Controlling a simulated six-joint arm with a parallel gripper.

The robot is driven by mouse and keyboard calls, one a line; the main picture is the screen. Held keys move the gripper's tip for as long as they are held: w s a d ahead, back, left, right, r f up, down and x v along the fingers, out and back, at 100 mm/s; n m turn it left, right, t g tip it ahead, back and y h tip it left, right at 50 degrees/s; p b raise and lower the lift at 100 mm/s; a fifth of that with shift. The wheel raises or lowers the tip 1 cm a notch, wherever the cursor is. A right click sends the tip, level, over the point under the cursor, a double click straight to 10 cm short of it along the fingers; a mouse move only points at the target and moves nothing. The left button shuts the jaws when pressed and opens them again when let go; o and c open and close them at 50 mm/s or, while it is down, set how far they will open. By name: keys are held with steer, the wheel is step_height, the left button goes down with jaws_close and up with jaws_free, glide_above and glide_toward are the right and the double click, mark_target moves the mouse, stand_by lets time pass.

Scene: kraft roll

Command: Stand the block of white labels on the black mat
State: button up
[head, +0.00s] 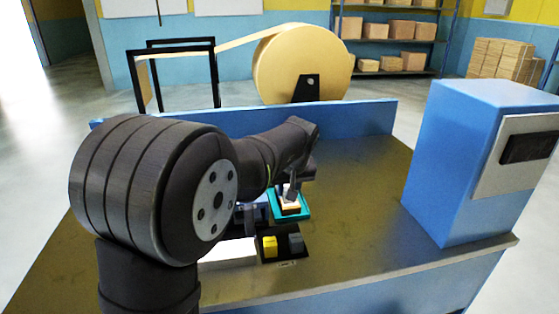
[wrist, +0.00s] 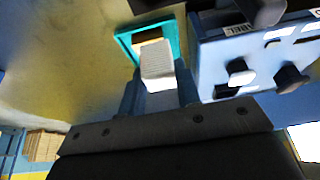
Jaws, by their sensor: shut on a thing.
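The block of white labels (wrist: 157,62) shows in the wrist view between the two fingers of my gripper (wrist: 158,82), which is shut on it. The block has fine stacked lines on its face. Its far end overlaps the teal tray (wrist: 123,40), and I cannot tell whether they touch. In the head view my gripper (head: 291,188) is over the teal tray (head: 304,214), and the block is mostly hidden there. A black mat (head: 281,256) lies in front of the tray, nearer the camera.
A yellow block (head: 270,246) and a dark grey block (head: 296,243) stand on the black mat. A blue box with dark knobs (wrist: 215,60) is beside the tray. A large blue machine (head: 455,160) stands right. The table between is clear.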

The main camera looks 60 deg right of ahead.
steer(key=shift+s+a+f, duration=0.25)
steer(key=shift+s+f, duration=0.05)
steer(key=shift+f, duration=1.05)
steer(key=shift+s+a+f, duration=0.3)
steer(key=shift+s+f, duration=0.05)
steer(key=shift+f, duration=0.95)
steer(key=shift+s+a+f, duration=0.25)
steer(key=shift+s+f, duration=0.05)
steer(key=shift+f, duration=1.05)
steer(key=shift+f, duration=0.75)
steer(key=o, duration=1.1)
steer(key=shift+c, duration=0.2)
steer(key=v, duration=1.7)
steer(key=shift+r, duration=0.25)
steer(key=shift+w+f, duration=0.1)
